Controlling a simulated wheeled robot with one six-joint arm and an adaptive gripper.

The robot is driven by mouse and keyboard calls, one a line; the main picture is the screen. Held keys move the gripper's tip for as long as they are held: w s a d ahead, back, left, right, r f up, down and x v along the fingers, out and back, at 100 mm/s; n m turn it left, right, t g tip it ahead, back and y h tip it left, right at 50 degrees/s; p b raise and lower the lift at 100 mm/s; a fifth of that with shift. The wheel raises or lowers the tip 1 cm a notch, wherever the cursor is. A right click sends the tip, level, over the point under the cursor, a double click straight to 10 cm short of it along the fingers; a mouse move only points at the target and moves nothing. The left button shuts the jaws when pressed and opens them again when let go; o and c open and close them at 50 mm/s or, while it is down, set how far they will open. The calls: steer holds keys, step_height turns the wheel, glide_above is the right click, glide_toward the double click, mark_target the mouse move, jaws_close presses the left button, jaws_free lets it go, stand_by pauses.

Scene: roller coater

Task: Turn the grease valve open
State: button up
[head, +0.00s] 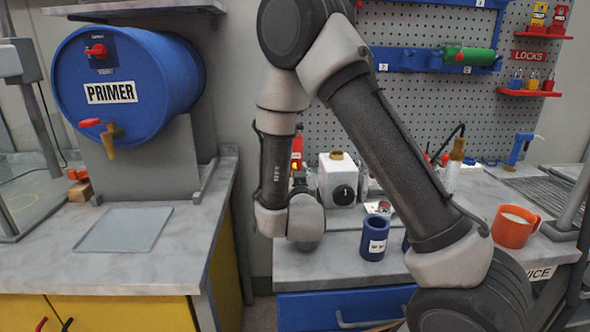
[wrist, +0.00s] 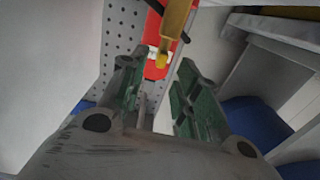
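In the wrist view, a red fitting (wrist: 156,50) with a yellow lever (wrist: 177,22) is on the grey pegboard side, just beyond my fingertips. It looks like the grease valve. The lever runs up and to the right from a pale yellow end. My gripper (wrist: 157,75) is open, with green-padded fingers apart and nothing between them. The lever's lower end lies ahead of the gap, and I cannot tell whether a finger touches it. In the head view, a red part (head: 297,147) with a bit of yellow shows beside my arm; my gripper is hidden there.
A white container (head: 338,180) with a black knob and a blue cup (head: 374,238) stand on the right counter (head: 330,268). An orange mug (head: 514,227) is at the right. A blue PRIMER drum (head: 130,75) with a tap sits at left. A gap separates the counters.

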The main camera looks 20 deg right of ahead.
steer(key=shift+s+a, duration=0.15)
steer(key=shift+s, duration=0.65)
steer(key=shift+s+a, duration=0.1)
steer(key=shift+s, duration=0.65)
